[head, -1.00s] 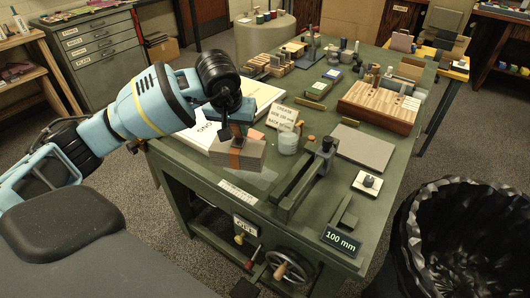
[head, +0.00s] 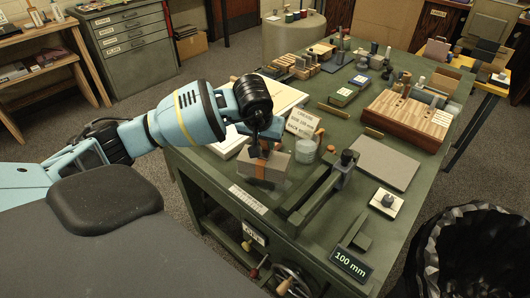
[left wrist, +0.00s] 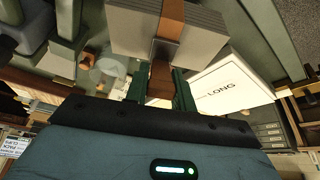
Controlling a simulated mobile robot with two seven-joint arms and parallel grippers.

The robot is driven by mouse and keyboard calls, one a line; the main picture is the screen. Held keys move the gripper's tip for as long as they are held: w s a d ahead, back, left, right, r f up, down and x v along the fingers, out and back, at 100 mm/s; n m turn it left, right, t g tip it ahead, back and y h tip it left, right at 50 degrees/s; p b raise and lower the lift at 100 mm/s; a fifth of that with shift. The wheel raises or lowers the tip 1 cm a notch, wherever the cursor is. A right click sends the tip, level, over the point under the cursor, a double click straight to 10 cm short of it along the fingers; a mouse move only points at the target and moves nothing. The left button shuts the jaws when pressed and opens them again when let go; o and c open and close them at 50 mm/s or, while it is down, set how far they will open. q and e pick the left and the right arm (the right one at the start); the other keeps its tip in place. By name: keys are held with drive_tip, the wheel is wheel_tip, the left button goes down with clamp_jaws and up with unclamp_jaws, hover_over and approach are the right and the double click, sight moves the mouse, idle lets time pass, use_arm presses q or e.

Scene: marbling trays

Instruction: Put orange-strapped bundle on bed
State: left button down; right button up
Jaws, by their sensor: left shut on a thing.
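The orange-strapped bundle (head: 278,168) is a grey stack of sheets with an orange-brown strap around its middle. My left gripper (head: 262,150) is above it, shut on the strap's upper part. In the left wrist view the strap (left wrist: 171,22) runs down between the green fingers (left wrist: 160,85), with the grey stack (left wrist: 205,35) beyond. The bundle is over the near left part of the green bench (head: 225,178); I cannot tell whether it touches the top. No part is clearly marked as the bed. My right gripper is not in view.
A long dark metal fixture (head: 312,200) lies right of the bundle. A translucent jar (head: 304,152), a small lettered sign (head: 301,122) and a white lettered box (head: 230,143) are close by. A grey board (head: 385,163) lies farther right. A black-lined bin (head: 470,250) stands at lower right.

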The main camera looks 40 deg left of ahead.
sight(265, 154)
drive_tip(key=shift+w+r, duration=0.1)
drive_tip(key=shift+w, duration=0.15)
use_arm(q)
drive_tip(key=shift+f, duration=1.9)
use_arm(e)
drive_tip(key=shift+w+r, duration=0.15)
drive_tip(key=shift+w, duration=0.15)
use_arm(q)
drive_tip(key=shift+f, duration=0.2)
drive_tip(key=c, duration=1.2)
unclamp_jaws()
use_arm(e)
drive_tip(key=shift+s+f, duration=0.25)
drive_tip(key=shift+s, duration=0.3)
use_arm(q)
drive_tip(key=shift+o, duration=0.2)
drive_tip(key=shift+r, duration=0.15)
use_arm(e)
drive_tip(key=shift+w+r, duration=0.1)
